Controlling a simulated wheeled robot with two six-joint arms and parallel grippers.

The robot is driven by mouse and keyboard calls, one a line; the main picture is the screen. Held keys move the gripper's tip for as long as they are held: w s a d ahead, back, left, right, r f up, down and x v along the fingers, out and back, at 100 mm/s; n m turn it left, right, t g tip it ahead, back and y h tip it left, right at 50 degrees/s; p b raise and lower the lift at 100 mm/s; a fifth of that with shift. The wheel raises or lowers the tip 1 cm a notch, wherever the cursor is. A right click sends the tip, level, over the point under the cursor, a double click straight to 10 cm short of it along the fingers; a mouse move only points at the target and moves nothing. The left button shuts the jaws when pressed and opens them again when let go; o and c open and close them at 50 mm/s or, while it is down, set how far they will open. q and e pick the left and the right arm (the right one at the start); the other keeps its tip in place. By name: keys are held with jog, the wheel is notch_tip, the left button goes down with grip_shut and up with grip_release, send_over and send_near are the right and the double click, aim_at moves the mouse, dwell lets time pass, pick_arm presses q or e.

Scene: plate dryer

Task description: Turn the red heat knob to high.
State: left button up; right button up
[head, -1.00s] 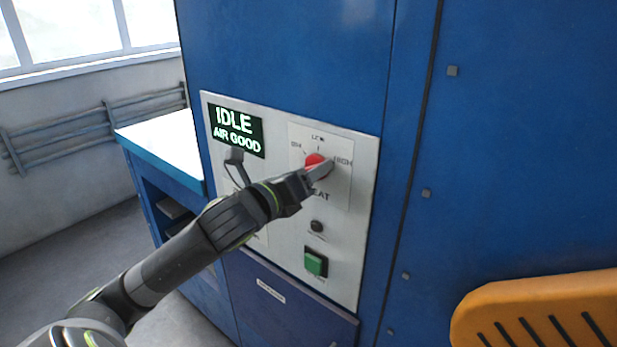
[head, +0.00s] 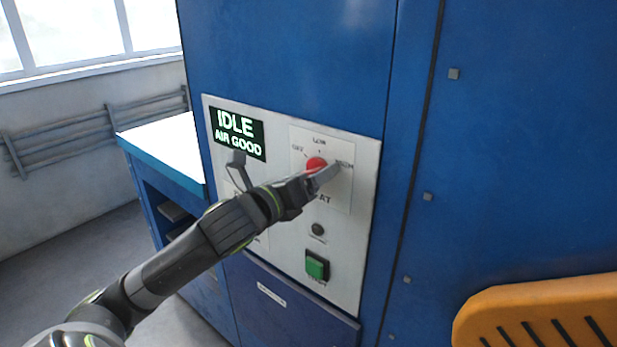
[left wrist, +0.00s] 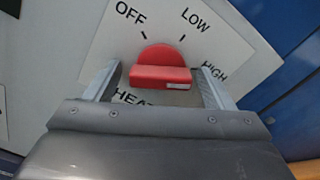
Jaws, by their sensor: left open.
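The red heat knob (head: 316,164) sits on the white control panel, partly covered by my left gripper in the head view. In the left wrist view the red knob (left wrist: 160,74) shows whole, and the white mark on its bar is at the right end, on the side of the HIGH label (left wrist: 214,70). The OFF and LOW labels stand above it. My left gripper (head: 328,176) is open at the knob. Its fingers (left wrist: 158,78) stand on either side of the bar, with a visible gap on each side. My right gripper is not in view.
The display (head: 238,134) reads IDLE and AIR GOOD. A black knob (head: 318,229) and a green button (head: 317,265) are below the heat knob. A grey lever (head: 237,168) is at the left. An orange slotted piece (head: 540,315) is at the lower right.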

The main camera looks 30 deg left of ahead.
pick_arm(q)
jog(key=s+a+p, duration=0.1)
jog(key=s+p, duration=1.2)
jog(key=s, duration=0.4)
jog(key=shift+s+a, duration=0.2)
dwell(0.3)
dwell(0.6)
